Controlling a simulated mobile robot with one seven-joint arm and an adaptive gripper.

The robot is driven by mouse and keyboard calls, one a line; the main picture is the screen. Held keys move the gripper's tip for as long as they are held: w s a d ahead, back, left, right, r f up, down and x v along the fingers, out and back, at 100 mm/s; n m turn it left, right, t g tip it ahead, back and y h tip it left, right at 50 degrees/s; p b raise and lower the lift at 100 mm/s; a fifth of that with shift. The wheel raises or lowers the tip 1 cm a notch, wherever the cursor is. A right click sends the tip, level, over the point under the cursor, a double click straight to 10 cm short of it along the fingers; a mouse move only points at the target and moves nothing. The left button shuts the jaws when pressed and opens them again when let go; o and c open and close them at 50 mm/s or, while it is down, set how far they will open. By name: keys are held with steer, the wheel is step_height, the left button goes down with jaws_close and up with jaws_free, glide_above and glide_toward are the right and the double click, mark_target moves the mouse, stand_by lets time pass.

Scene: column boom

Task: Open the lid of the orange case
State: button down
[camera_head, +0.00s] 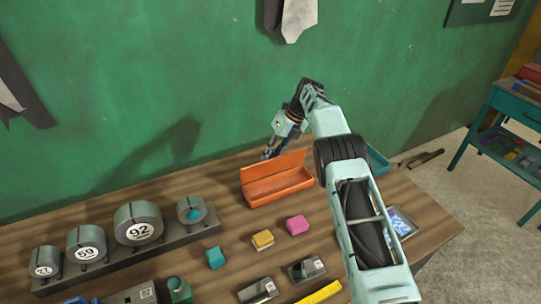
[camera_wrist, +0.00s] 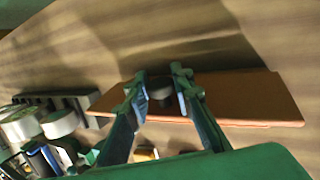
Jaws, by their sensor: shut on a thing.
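The orange case (camera_head: 278,192) stands on the wooden table in the head view. Its lid (camera_head: 275,167) is raised on the far side, and part of the inside shows below it. In the wrist view the lid (camera_wrist: 245,95) spans the picture behind my fingers. My gripper (camera_head: 268,154) is at the far side of the raised lid, partly hidden by it. In the wrist view my gripper (camera_wrist: 160,92) has its two fingertips on either side of a small dark knob (camera_wrist: 160,86) at the lid and is shut on it.
Numbered round weights (camera_head: 138,223) stand in a rack at left. Teal, yellow (camera_head: 262,239) and pink (camera_head: 297,225) blocks lie in front of the case. A teal tray (camera_head: 378,161) and a blue-filled tray (camera_head: 401,222) are at right. The green wall (camera_head: 150,90) rises behind the table.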

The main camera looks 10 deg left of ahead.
steer(key=c, duration=1.7)
jaws_free()
steer(key=shift+v, duration=3.8)
